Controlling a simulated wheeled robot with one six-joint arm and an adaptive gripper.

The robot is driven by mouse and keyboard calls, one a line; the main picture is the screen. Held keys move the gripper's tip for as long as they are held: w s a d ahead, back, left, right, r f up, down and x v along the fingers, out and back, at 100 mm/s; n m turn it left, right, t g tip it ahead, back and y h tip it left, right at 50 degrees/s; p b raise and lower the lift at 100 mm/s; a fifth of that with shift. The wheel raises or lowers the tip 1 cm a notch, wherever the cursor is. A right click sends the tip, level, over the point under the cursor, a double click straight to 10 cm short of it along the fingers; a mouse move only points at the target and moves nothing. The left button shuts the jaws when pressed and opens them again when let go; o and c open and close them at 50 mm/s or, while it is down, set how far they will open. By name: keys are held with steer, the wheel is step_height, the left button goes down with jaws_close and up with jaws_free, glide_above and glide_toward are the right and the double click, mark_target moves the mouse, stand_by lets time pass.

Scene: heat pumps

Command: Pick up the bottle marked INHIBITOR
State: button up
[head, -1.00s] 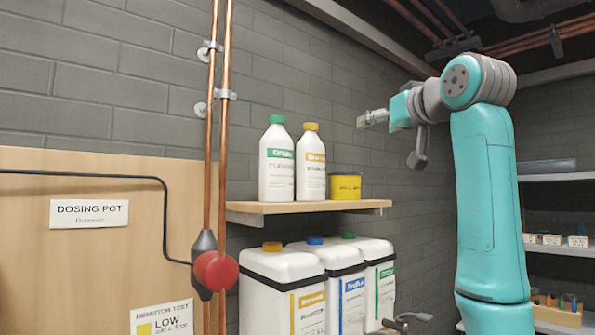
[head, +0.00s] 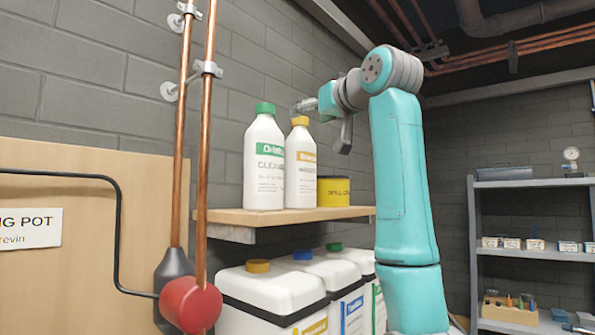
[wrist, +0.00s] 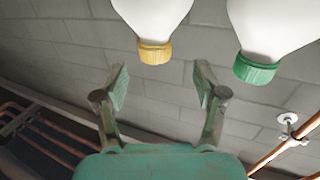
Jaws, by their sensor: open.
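Two white bottles stand upright side by side on a wooden shelf. The right one has a yellow cap and a yellow label band (head: 301,165); its lettering is too blurred to read surely as INHIBITOR. The yellow cap (wrist: 155,53) lies just beyond the gap, the green cap (wrist: 257,69) off to the right.
A yellow tub (head: 334,191) stands right of the bottles on the wooden shelf (head: 290,215). Copper pipes (head: 190,130) run upright at the left, with a red knob (head: 190,305). White canisters (head: 270,290) stand below. A brick wall (head: 120,100) is behind.

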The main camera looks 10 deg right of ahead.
mark_target(304, 118)
steer(key=shift+d+x, duration=0.15)
steer(key=shift+x, duration=1.5)
steer(key=shift+d+x, duration=0.2)
steer(key=shift+x, duration=1.4)
steer(key=shift+r, duration=0.1)
jaws_close()
